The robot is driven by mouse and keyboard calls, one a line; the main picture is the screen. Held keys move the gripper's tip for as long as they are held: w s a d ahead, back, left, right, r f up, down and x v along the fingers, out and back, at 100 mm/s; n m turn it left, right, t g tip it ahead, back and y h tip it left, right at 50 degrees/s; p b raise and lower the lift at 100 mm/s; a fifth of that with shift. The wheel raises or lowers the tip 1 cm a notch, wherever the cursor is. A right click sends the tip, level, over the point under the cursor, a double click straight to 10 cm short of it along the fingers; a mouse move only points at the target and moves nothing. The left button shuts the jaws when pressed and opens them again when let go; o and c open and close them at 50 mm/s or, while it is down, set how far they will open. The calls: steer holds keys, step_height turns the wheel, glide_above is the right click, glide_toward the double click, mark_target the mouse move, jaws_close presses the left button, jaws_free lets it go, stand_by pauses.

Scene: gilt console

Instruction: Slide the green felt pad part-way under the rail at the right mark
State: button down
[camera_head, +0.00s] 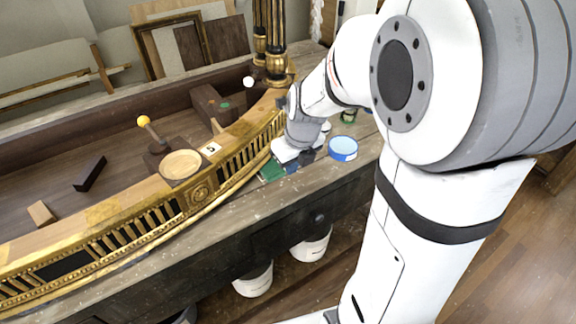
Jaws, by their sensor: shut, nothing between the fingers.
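The green felt pad (271,171) lies on the wooden bench top, close against the front of the gilt rail (155,217) near the rail's right part. I cannot tell whether its far edge is under the rail. My gripper (294,166) is just right of the pad, low over the bench, shut with nothing between its fingers. The fingers are small and partly hidden by the gripper body, so I cannot tell whether they touch the pad. A small white card with a dark sign (211,148) lies on the console behind the rail. I cannot make out a mark at the pad.
A blue-rimmed round tin (343,148) stands on the bench right of my gripper. Gilt columns (275,50) rise behind. The front bench strip is clear.

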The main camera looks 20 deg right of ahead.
mark_target(280, 181)
steer(key=x, duration=1)
steer(key=shift+w+d+f+b, duration=0.1)
steer(key=shift+d+b, duration=0.15)
steer(key=shift+b, duration=0.1)
steer(key=w, duration=0.1)
steer(key=w+a+p, duration=0.1)
steer(key=w, duration=0.1)
steer(key=shift+w, duration=0.45)
